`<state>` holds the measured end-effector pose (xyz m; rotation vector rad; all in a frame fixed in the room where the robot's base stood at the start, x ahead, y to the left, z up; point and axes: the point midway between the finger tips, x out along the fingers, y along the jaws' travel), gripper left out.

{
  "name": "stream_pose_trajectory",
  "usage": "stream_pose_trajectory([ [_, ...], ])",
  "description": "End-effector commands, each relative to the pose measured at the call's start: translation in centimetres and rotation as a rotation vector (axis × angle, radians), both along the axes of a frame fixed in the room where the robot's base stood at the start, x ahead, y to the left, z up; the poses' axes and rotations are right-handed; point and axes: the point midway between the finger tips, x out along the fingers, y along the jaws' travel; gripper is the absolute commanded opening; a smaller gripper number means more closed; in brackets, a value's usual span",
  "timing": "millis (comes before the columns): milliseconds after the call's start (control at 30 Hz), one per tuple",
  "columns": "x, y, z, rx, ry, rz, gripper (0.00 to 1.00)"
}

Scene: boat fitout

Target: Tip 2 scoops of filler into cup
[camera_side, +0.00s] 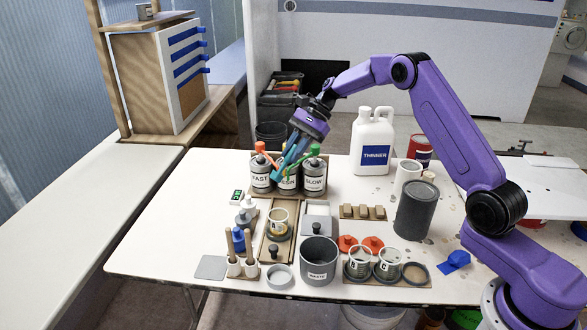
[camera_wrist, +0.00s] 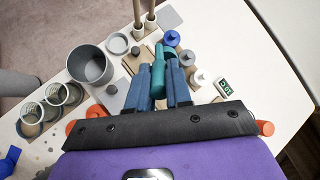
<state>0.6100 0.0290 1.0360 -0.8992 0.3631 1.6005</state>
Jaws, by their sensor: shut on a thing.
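My gripper (camera_side: 280,172) points down and left over the front of the labelled cans, its blue fingers shut on a teal tool (camera_wrist: 158,72). The tool's narrow end sticks out past the fingertips in the wrist view. Whether it carries any filler cannot be seen. A clear labelled cup (camera_side: 279,218) stands on a wooden-framed board in front of the gripper; in the wrist view the fingers seem to hide it. Two more labelled cups, one on the left (camera_side: 358,262) and one on the right (camera_side: 389,264), stand in a rack at the front. I cannot make out which container holds filler.
FAST (camera_side: 261,180) and SLOW (camera_side: 314,183) cans flank a RESIN can close to the gripper. A grey WASTE pot (camera_side: 318,270) stands at the front. A blue bottle (camera_side: 238,242) and upright sticks stand left. A THINNER jug (camera_side: 374,150) stands behind. The table's left side is clear.

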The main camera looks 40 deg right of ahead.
Motion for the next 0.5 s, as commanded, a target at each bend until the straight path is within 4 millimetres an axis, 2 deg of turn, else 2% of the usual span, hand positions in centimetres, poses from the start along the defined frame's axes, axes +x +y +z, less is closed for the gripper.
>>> stream_pose_trajectory([
  [33,-0.5,0.9,-0.8,-0.044,-0.003,0.059,0.0],
  [267,-1.9,2.3,-2.0,-0.273,-0.1,0.341,0.0],
  [500,-2.1,3.0,-1.4,-0.513,-0.327,0.737,0.0],
])
